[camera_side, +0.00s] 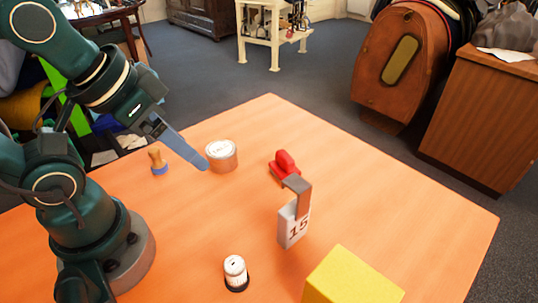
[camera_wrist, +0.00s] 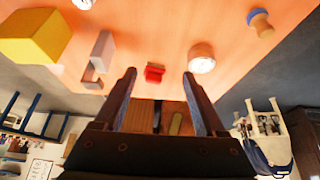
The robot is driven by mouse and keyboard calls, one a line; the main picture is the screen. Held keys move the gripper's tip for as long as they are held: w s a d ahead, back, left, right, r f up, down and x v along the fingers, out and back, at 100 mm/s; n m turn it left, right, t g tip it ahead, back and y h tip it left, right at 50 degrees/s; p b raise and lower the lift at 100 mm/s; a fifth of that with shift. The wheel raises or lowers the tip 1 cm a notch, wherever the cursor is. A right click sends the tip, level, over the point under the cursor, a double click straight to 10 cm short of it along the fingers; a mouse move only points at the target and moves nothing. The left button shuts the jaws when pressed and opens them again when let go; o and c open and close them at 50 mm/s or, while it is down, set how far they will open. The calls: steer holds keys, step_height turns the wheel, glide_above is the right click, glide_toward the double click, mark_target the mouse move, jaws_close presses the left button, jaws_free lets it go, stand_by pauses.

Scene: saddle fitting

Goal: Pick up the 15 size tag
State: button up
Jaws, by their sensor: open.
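The 15 size tag (camera_side: 293,230) stands upright on the table right of centre in the side view. It is a pale block with "15" on its face and a brown hooked strip (camera_side: 303,203) rising from its top. In the wrist view the tag (camera_wrist: 103,47) shows left of my fingers, with its hook toward the bottom. My gripper (camera_side: 205,166) is above the table, to the left of the tag and apart from it. In the wrist view my gripper (camera_wrist: 159,74) has its two fingers spread wide with nothing held between them.
A red object (camera_side: 284,165) lies behind the tag. A round tin (camera_side: 222,158) is near my fingertips. A wooden-handled stamp (camera_side: 158,162) stands left of it. A yellow block (camera_side: 350,280) and a small white cylinder (camera_side: 235,271) are at the front. The table's right side (camera_side: 430,220) is clear.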

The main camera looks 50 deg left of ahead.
steer(key=shift+o, duration=1.3)
steer(key=shift+r, duration=0.1)
